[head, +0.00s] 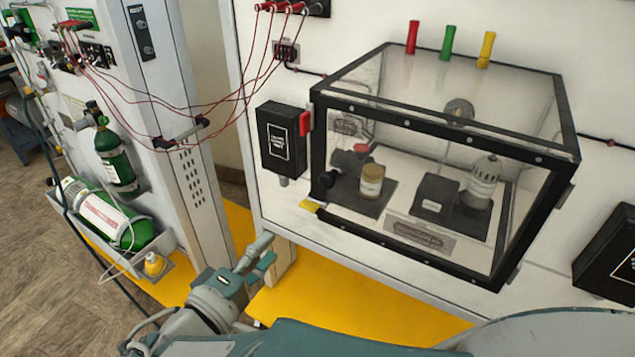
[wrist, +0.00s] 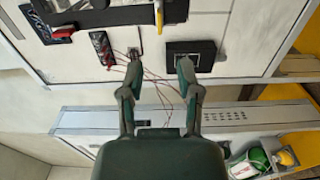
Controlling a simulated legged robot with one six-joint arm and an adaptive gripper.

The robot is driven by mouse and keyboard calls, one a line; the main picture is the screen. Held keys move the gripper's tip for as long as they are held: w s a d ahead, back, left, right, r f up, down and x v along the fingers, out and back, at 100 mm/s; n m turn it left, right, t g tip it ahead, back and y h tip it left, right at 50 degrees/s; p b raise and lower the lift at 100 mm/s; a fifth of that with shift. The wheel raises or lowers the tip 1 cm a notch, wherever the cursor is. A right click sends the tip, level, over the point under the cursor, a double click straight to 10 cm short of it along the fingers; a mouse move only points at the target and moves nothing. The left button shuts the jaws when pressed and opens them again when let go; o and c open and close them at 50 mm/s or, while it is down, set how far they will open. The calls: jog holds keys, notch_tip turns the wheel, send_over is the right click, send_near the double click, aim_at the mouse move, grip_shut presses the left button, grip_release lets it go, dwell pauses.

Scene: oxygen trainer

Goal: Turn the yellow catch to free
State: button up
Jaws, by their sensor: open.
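The yellow catch (head: 310,206) is at the lower left corner of the clear, black-framed box on the white panel. In the wrist view a yellow piece (wrist: 158,14), which looks like the catch, shows at the top edge, beyond my fingertips. My gripper (head: 262,254) is low and to the left of the catch in the head view, apart from it. In the wrist view my gripper (wrist: 158,62) has its two fingers spread with nothing between them.
The clear box (head: 445,133) holds a jar and fittings. A black box with a red switch (head: 283,140) is mounted left of it. Red cables (head: 205,105) hang across the gap to the left cabinet. The yellow floor (head: 350,305) is below.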

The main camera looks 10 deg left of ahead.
aim_at(306, 207)
jog(key=x, duration=1)
jog(key=shift+w+d, duration=0.2)
jog(key=shift+w, duration=0.1)
grip_shut()
